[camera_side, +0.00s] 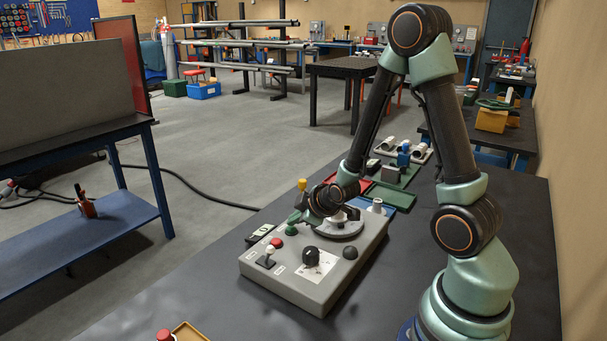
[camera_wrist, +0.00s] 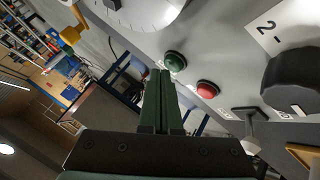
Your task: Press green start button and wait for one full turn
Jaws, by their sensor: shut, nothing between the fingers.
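The grey control box (camera_side: 315,270) stands on the dark table. In the wrist view the green start button (camera_wrist: 175,61) is a domed cap on the panel, beside a red button (camera_wrist: 207,89). My gripper (camera_wrist: 160,73) is shut and empty, its dark green fingers together. The fingertips lie just left of the green button in the wrist view; I cannot tell whether they touch it. In the side view my gripper (camera_side: 294,220) is low over the box's far left part. The pale round disc (camera_side: 337,226) with dial marks, also in the wrist view (camera_wrist: 145,10), is partly hidden by my wrist.
On the panel are a black knob (camera_side: 311,256), a white-tipped toggle (camera_side: 268,253) and a black dome (camera_side: 350,252). A yellow-topped piece (camera_side: 302,184) rises behind my gripper. Trays with parts (camera_side: 390,180) lie beyond the box. The table left of the box is mostly clear.

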